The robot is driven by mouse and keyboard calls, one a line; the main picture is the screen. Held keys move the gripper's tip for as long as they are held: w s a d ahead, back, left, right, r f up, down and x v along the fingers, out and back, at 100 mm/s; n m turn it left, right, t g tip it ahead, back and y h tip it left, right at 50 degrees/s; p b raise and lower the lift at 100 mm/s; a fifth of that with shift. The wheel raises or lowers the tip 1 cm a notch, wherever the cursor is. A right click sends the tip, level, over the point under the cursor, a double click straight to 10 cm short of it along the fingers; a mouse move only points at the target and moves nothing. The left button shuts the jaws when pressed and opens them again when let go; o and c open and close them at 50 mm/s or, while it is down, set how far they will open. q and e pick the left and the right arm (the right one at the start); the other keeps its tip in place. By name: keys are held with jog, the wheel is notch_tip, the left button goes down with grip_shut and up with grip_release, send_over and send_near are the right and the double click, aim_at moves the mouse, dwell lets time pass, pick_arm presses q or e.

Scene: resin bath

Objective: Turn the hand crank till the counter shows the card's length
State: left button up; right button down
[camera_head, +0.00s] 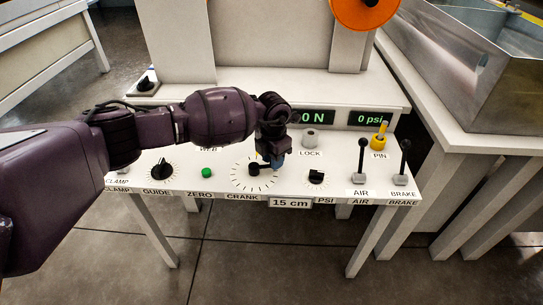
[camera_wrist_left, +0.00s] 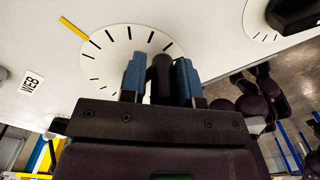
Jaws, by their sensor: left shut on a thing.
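The hand crank's black hub (camera_head: 254,168) sits on a white dial with tick marks on the panel, above the CRANK label. My left gripper (camera_head: 273,160) is over the right part of this dial. In the left wrist view its blue fingers (camera_wrist_left: 162,82) are shut on the crank's black upright handle (camera_wrist_left: 162,70). The dial (camera_wrist_left: 112,45) and a yellow mark (camera_wrist_left: 74,29) show beside it. The card (camera_head: 290,203) on the front edge reads 15 cm. My left arm covers part of the display row, and I see no length counter reading. My right gripper is not in view.
Near the crank are a green ZERO button (camera_head: 207,172), the black GUIDE knob (camera_head: 162,171) and the PSI knob (camera_head: 316,177). AIR (camera_head: 361,160) and BRAKE (camera_head: 403,160) levers stand at the right, with a yellow PIN (camera_head: 381,136). Displays read 0 psi (camera_head: 371,118) and partly hidden N.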

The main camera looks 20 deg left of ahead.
pick_arm(q)
jog(key=shift+s+d+f, duration=0.15)
jog(key=shift+s+f, duration=0.1)
jog(key=shift+f, duration=0.1)
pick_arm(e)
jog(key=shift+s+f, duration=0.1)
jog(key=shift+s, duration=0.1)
pick_arm(q)
jog(key=o, duration=0.8)
jog(key=shift+w+r, duration=0.1)
jog(key=shift+r, duration=0.2)
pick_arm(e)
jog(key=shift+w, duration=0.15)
pick_arm(q)
jog(key=shift+w+r, duration=0.1)
jog(key=shift+r, duration=0.4)
notch_tip(320, 180, up, 10)
jog(key=p, duration=0.2)
jog(key=shift+f+p, duration=0.25)
jog(key=shift+p, duration=0.15)
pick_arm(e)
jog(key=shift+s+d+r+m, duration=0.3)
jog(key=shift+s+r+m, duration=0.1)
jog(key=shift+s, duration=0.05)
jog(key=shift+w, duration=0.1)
